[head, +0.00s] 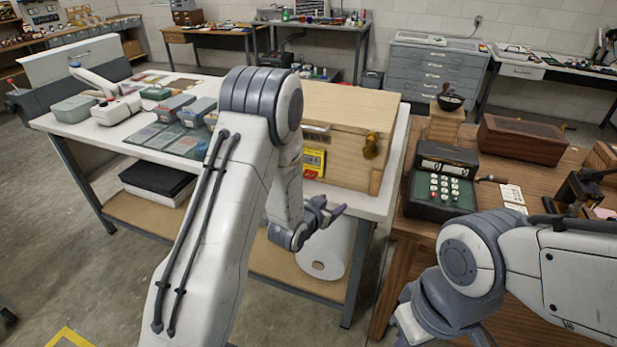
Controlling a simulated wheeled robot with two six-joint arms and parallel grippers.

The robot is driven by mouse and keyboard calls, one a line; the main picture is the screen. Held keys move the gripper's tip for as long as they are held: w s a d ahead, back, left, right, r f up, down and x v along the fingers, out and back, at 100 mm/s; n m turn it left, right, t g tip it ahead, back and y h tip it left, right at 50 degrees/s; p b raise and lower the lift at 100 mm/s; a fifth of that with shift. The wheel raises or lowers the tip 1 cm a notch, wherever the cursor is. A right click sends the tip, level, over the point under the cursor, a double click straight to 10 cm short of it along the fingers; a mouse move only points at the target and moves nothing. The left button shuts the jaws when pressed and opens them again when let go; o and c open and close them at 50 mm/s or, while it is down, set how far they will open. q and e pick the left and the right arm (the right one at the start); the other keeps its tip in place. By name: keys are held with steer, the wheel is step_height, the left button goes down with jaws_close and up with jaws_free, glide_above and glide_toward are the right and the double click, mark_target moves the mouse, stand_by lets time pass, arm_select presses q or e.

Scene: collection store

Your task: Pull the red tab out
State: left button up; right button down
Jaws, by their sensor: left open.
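I cannot make out a clear red tab in this view. A wooden case (345,110) stands on the white-topped table, with a yellow and red label (313,162) and a brass-coloured knob (371,146) on its front. My left arm covers the left part of the case. My left gripper (328,212) is open and empty, in front of and below the case, near the table's front edge. My right arm is at the lower right, and its gripper end is mostly cut off by the bottom edge, so its jaws cannot be judged.
A white roll (326,250) sits on the table's lower shelf. Grey boxes (174,107) and a dark mat lie on the left of the table. A black cash register (440,182) and a brown wooden box (522,139) stand on the brown desk at right. Floor at left is open.

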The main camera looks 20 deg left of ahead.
arm_select(q)
steer(key=s+a+f+n+t+y+p, duration=0.1)
steer(key=a+n+t+y, duration=0.3)
steer(key=a, duration=0.6)
steer(key=w+h+p, duration=0.1)
steer(key=w, duration=0.4)
steer(key=w+m+t+h+p, duration=0.1)
steer(key=w, duration=0.3)
steer(key=shift+w+d+f, duration=0.15)
steer(key=shift+w, duration=0.25)
